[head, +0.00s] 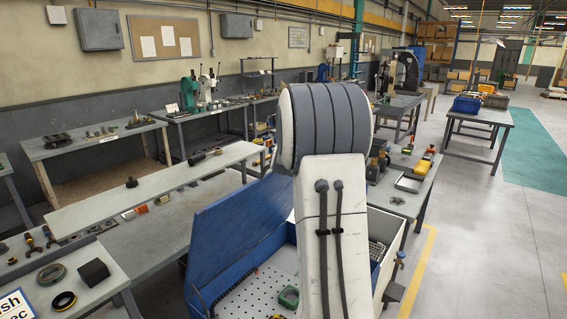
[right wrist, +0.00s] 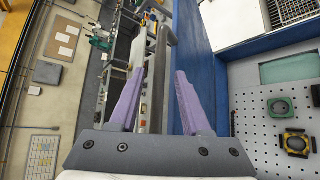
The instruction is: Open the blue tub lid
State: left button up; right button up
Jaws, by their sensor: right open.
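A blue panel (head: 235,225) stands raised along the left side of a blue-sided tub with a white perforated floor (head: 262,292). I take the panel to be the lid, but its far part is hidden behind my arm. In the right wrist view, a blue face (right wrist: 205,55) runs beside the perforated floor (right wrist: 245,100). My right gripper (right wrist: 153,80) is open, with purple fingers apart. A dark grey bar (right wrist: 158,75) shows between the fingers; I cannot tell whether it lies within their reach. The head view does not show the right gripper. My left gripper is not in view.
A green ring (head: 289,297) lies on the perforated floor; a yellow-and-black part (right wrist: 297,143) shows near it in the wrist view. A long grey bench (head: 150,190) stands left. A bench with small parts (head: 412,172) stands right. Open floor (head: 480,240) lies further right.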

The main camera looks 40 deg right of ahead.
jog(key=v, duration=0.7)
jog(key=shift+s+a, duration=0.25)
jog(key=shift+s, duration=0.1)
jog(key=shift+r, duration=0.1)
